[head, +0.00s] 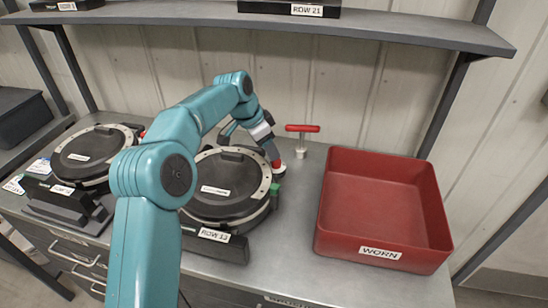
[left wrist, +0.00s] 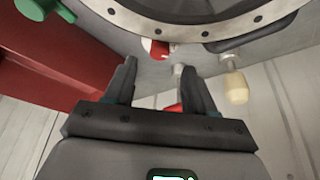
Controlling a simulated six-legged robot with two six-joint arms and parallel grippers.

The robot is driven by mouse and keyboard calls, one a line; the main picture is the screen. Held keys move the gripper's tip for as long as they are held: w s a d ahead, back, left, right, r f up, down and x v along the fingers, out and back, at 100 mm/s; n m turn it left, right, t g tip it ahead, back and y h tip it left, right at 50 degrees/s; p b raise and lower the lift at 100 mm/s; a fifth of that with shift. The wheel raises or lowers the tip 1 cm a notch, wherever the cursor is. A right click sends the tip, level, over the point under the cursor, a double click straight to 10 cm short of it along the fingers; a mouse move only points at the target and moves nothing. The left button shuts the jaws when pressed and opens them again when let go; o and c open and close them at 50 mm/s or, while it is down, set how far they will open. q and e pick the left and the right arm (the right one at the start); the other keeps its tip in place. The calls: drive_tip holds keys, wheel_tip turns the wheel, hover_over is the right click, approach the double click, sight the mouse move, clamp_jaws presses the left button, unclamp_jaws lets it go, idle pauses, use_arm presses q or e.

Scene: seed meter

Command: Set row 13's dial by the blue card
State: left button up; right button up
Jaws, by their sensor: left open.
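The row 13 seed meter (head: 222,207), a round black housing with a pale studded rim, stands on the bench behind its ROW 13 label (head: 214,235). A small red-and-white knob, possibly the dial, shows at its rim in the left wrist view (left wrist: 157,48). My left gripper (head: 271,150) is open at the far right of the meter. In the left wrist view, its fingertips (left wrist: 157,64) lie either side of the knob's line; contact cannot be told. Small cards (head: 14,184) lie at the far left; which is the blue one is unclear.
A red WORN bin (head: 432,215) stands empty at right. A red T-handle (head: 302,129) stands behind my gripper. A green knob (head: 273,190) sits on the meter's right side. Another meter (head: 95,150) stands at left. A shelf (head: 400,30) runs above.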

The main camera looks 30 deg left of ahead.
sight(276, 163)
use_arm(q)
drive_tip(key=x, duration=0.5)
drive_tip(key=shift+w+d+f, duration=0.1)
drive_tip(key=shift+f, duration=0.1)
clamp_jaws()
drive_tip(key=shift+d+f+n+y+b, duration=0.1)
drive_tip(key=shift+n+y+b, duration=0.35)
drive_tip(key=shift+n, duration=0.45)
drive_tip(key=n, duration=0.2)
drive_tip(key=shift+n+t+y+b, duration=0.3)
drive_tip(key=shift+t+y, duration=0.05)
drive_tip(key=shift+t, duration=0.05)
unclamp_jaws()
